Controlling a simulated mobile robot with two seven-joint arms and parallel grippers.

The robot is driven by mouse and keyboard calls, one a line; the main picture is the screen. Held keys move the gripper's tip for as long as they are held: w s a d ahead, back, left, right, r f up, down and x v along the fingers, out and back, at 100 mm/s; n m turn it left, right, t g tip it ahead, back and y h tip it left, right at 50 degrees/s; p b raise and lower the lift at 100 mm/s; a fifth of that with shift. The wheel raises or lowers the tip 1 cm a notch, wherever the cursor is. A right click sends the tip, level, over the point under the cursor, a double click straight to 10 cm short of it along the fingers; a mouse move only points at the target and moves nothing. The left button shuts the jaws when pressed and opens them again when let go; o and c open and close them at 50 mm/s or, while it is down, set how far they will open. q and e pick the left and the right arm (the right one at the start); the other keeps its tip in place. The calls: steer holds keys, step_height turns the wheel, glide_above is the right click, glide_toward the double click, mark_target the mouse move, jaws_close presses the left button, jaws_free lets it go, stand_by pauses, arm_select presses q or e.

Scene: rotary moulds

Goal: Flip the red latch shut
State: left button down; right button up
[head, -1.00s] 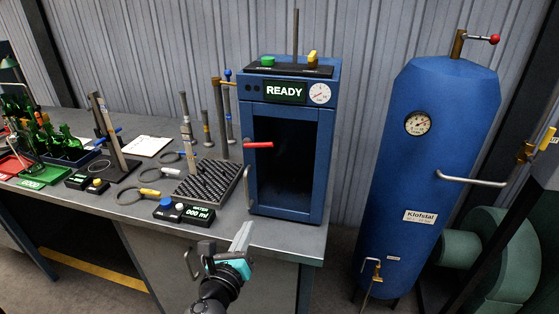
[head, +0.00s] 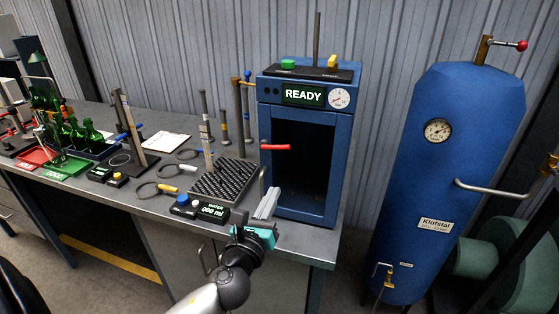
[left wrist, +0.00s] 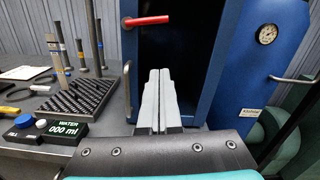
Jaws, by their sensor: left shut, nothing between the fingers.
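The red latch (head: 275,147) is a short bar on the left edge of the blue cabinet (head: 341,171), sticking out level across the door front. It also shows in the left wrist view (left wrist: 147,20), above and a little left of my fingertips. The cabinet's display reads READY, and its dark window or opening (head: 303,170) is below. My left gripper (head: 268,204) is shut and empty, in front of the cabinet's lower left part, below the latch and apart from it. In the left wrist view its fingers (left wrist: 159,76) lie together. My right gripper is not in view.
A vertical handle (left wrist: 127,90) stands left of my fingers. A black grid plate (head: 226,182) and the WATER box (head: 200,209) are on the bench to the left. Green bottles (head: 75,134) stand farther left. A tall blue tank (head: 455,190) stands right of the bench.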

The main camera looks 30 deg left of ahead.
mark_target(275, 146)
arm_select(q)
steer(key=w+r, duration=0.1)
steer(key=w, duration=0.1)
steer(key=w+a+p, duration=0.1)
steer(key=w, duration=0.2)
steer(key=w+a+r, duration=0.1)
steer(key=w, duration=0.1)
steer(key=shift+w+r+p, duration=0.15)
steer(key=shift+r+p, duration=0.2)
steer(key=shift+p, duration=0.05)
steer(key=shift+a+r+p, duration=0.25)
steer(key=shift+r+p, duration=0.15)
steer(key=shift+r, duration=0.35)
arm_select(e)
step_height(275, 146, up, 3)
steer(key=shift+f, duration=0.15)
arm_select(q)
steer(key=shift+w, duration=0.15)
